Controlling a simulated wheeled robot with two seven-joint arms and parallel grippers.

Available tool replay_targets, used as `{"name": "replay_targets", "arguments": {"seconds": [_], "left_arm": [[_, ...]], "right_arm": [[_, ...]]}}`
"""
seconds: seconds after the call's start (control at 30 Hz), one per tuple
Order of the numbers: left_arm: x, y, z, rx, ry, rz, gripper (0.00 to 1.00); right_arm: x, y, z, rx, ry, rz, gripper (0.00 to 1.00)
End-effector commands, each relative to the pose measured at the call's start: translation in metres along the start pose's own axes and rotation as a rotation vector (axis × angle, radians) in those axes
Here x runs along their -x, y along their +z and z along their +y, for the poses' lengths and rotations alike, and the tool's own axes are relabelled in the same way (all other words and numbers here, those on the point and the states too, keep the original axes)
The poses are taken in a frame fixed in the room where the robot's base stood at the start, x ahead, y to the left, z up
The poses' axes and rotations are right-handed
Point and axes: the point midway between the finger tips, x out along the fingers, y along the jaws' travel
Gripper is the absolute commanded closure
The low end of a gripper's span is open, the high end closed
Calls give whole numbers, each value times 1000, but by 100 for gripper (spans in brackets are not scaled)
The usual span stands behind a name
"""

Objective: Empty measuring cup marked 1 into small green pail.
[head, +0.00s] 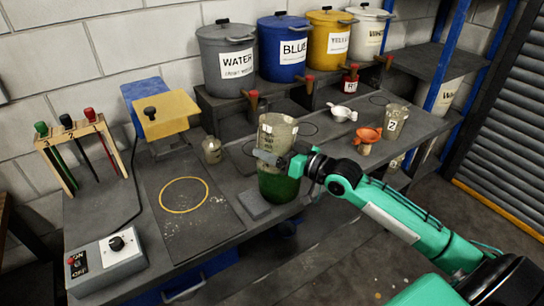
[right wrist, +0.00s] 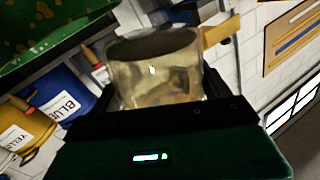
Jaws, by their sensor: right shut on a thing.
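A cloudy, see-through measuring cup (head: 278,132) with a pale label stands out near the middle of the head view. My right gripper (head: 284,160) is shut on it; the label's number is too small to read. In the right wrist view the cup (right wrist: 155,70) fills the space in front of the gripper, its rim showing; its contents are unclear. The small green pail (head: 278,187) shows directly below the cup and gripper, at the bench's front edge. The gripper and cup hide its opening. My left gripper is not in view.
Large buckets labelled WATER (head: 228,60) and BLUE (head: 284,48) stand on the rear shelf. A switch box (head: 107,262) sits at front left. A dark board (head: 190,222) has a yellow ring on it.

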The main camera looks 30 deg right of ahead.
Motion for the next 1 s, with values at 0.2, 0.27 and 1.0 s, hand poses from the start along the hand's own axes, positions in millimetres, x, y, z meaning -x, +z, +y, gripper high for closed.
{"name": "replay_targets", "arguments": {"seconds": [0.2,0.27,1.0], "left_arm": [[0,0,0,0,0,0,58],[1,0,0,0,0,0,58],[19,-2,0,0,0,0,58]], "right_arm": [[0,-1,0,0,0,1,55],[1,-1,-1,5,0,0,55],[37,-16,-20,250,0,1,55]]}}
